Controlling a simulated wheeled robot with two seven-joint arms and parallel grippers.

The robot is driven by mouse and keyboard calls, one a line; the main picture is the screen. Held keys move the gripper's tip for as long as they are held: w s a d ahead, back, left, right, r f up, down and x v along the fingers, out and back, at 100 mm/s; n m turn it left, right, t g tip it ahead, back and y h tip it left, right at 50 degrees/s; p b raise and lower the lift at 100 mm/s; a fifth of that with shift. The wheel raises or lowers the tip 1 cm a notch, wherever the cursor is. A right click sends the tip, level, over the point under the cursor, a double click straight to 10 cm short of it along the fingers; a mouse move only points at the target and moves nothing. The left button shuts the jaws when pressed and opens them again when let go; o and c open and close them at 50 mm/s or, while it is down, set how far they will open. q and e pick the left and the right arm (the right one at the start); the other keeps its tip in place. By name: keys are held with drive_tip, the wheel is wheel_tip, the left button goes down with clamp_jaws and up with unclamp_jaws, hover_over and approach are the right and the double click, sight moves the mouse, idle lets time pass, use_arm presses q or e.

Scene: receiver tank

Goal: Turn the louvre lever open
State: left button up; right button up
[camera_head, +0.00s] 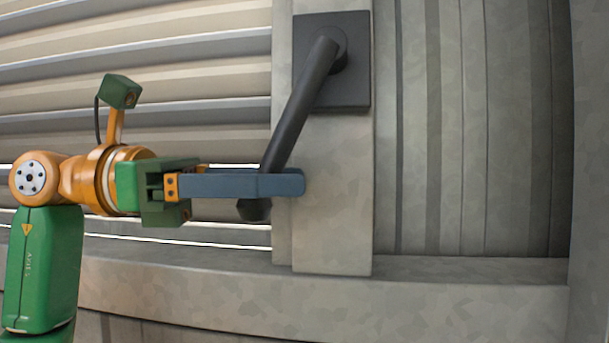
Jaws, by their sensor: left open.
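The louvre lever (298,110) is a dark grey bar on a square dark plate (359,60), fixed to a pale metal post. It slants from its pivot at the upper right down to the lower left. My left gripper (290,183) comes in from the left with its blue-grey fingers level. The near finger crosses in front of the lever's lower part and hides some of it. The lever's dark end shows just below the finger. The gripper is open; the far finger is mostly hidden, and I cannot tell whether either finger touches the lever. My right gripper is not in view.
Horizontal louvre slats (180,70) fill the left, with thin bright gaps between the lower ones. A ribbed metal wall (480,130) is to the right of the post (335,220). A horizontal ledge (420,300) runs below the post.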

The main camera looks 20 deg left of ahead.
use_arm(q)
drive_tip(key=x, duration=0.3)
drive_tip(key=shift+s+d, duration=0.15)
drive_tip(key=shift+s, duration=0.05)
drive_tip(key=shift+c, duration=0.3)
drive_tip(key=shift+a, duration=0.3)
clamp_jaws()
idle(0.5)
